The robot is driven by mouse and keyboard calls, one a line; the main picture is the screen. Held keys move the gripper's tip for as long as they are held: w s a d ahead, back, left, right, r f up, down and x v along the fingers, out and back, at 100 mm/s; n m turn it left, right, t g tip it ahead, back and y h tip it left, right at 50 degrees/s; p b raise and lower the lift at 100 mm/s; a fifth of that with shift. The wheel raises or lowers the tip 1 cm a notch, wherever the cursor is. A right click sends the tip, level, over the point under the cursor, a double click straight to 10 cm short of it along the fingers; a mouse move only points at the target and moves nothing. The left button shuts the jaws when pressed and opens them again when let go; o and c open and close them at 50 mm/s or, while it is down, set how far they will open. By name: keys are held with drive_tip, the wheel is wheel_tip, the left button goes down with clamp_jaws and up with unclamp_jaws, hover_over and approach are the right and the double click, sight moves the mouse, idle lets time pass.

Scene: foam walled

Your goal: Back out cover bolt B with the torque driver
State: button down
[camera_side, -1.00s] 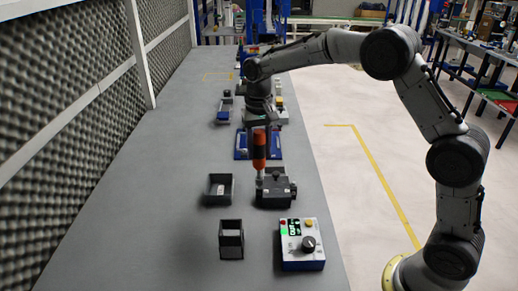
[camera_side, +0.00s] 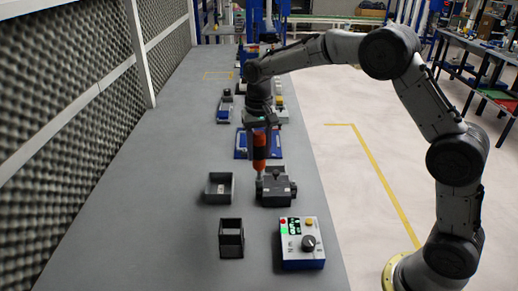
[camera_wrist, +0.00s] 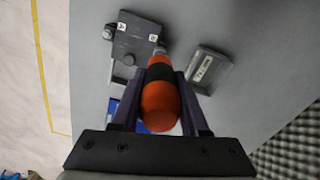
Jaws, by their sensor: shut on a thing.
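My gripper (camera_side: 259,128) is shut on the torque driver (camera_side: 259,150), an orange tool with a black band. It also shows between the fingers in the wrist view (camera_wrist: 160,98). The driver stands upright with its tip down at the left part of the dark cover block (camera_side: 278,187). In the wrist view the block (camera_wrist: 135,42) carries small white labels, one by a corner near the driver. The driver hides its own tip and whatever bolt is under it, so I cannot tell whether they touch. A round knob (camera_wrist: 109,32) shows at the block's side.
A shallow dark tray (camera_side: 219,199) with a small pale label inside lies left of the block. An empty dark holder (camera_side: 231,252) stands in front. A control box (camera_side: 302,262) with a dial, buttons and green display is at front right. The left bench surface is clear.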

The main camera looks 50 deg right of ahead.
sight(259, 133)
drive_tip(key=shift+f, duration=0.25)
drive_tip(key=shift+r, duration=0.45)
idle(1.1)
drive_tip(key=shift+r, duration=2.5)
